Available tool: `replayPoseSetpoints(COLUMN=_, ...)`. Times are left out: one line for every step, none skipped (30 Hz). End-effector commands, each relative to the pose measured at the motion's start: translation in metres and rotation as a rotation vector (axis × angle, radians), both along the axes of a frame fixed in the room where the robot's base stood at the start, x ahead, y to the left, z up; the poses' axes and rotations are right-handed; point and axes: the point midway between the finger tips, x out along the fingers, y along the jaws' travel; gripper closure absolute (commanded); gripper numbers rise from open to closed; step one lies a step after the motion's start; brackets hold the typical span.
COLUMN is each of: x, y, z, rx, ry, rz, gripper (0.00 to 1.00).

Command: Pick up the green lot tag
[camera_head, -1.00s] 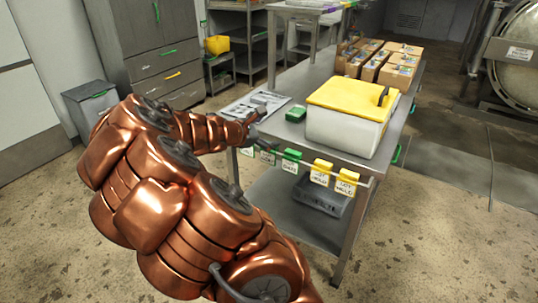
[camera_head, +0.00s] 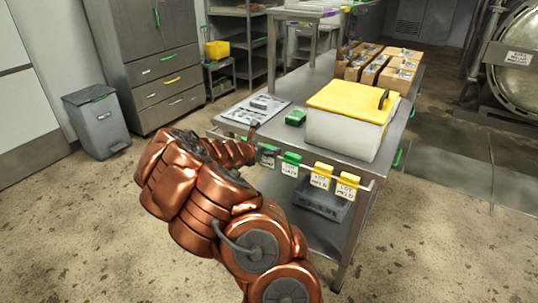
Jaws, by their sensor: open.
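Green lot tags with white labels hang on the rail along the table's front edge. One green tag (camera_head: 291,163) shows clearly, and another green tag (camera_head: 268,154) hangs to its left, close to my gripper and partly covered. My gripper (camera_head: 260,141) is open at the table's front edge, just left of these tags. It is small and partly hidden by my copper arm, and I cannot tell whether it touches a tag. Anything further left on the rail is hidden by the arm.
Two yellow tags (camera_head: 321,175) hang further right on the rail. On the table (camera_head: 266,180) are a green block (camera_head: 296,118), a white box with a yellow lid (camera_head: 347,125), papers (camera_head: 258,107) and cartons (camera_head: 378,66). A grey crate (camera_head: 318,202) sits underneath. A grey bin (camera_head: 97,121) stands left.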

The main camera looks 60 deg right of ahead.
Motion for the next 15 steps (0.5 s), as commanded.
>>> replayPoseSetpoints(x=-0.001, y=-0.004, z=-0.002, rx=0.000, ry=0.000, rz=-0.002, gripper=0.08)
replayPoseSetpoints(x=-0.001, y=-0.006, z=-0.003, rx=0.000, ry=0.001, rz=-0.002, gripper=0.08)
replayPoseSetpoints(x=-0.002, y=-0.010, z=-0.006, rx=0.000, ry=0.001, rz=-0.002, gripper=0.08)
replayPoseSetpoints(x=-0.002, y=-0.013, z=-0.008, rx=0.000, ry=0.002, rz=-0.002, gripper=0.08)
replayPoseSetpoints(x=-0.003, y=-0.016, z=-0.010, rx=0.000, ry=0.002, rz=-0.002, gripper=0.08)
replayPoseSetpoints(x=-0.003, y=-0.020, z=-0.013, rx=0.000, ry=0.002, rz=-0.003, gripper=0.08)
replayPoseSetpoints(x=-0.004, y=-0.022, z=-0.015, rx=0.001, ry=0.002, rz=-0.004, gripper=0.08)
replayPoseSetpoints(x=-0.004, y=-0.025, z=-0.017, rx=0.002, ry=0.002, rz=-0.004, gripper=0.08)
replayPoseSetpoints(x=-0.003, y=-0.029, z=-0.019, rx=0.003, ry=0.002, rz=-0.004, gripper=0.08)
replayPoseSetpoints(x=-0.003, y=-0.031, z=-0.020, rx=0.003, ry=0.001, rz=-0.003, gripper=0.08)
replayPoseSetpoints(x=-0.002, y=-0.033, z=-0.021, rx=0.003, ry=0.001, rz=-0.002, gripper=0.08)
replayPoseSetpoints(x=-0.001, y=-0.036, z=-0.022, rx=0.003, ry=0.001, rz=-0.001, gripper=0.08)
replayPoseSetpoints(x=-0.001, y=-0.038, z=-0.023, rx=0.003, ry=0.001, rz=-0.001, gripper=0.08)
replayPoseSetpoints(x=-0.001, y=-0.039, z=-0.023, rx=0.002, ry=0.000, rz=-0.001, gripper=0.08)
replayPoseSetpoints(x=-0.001, y=-0.040, z=-0.024, rx=0.002, ry=0.000, rz=-0.001, gripper=0.08)
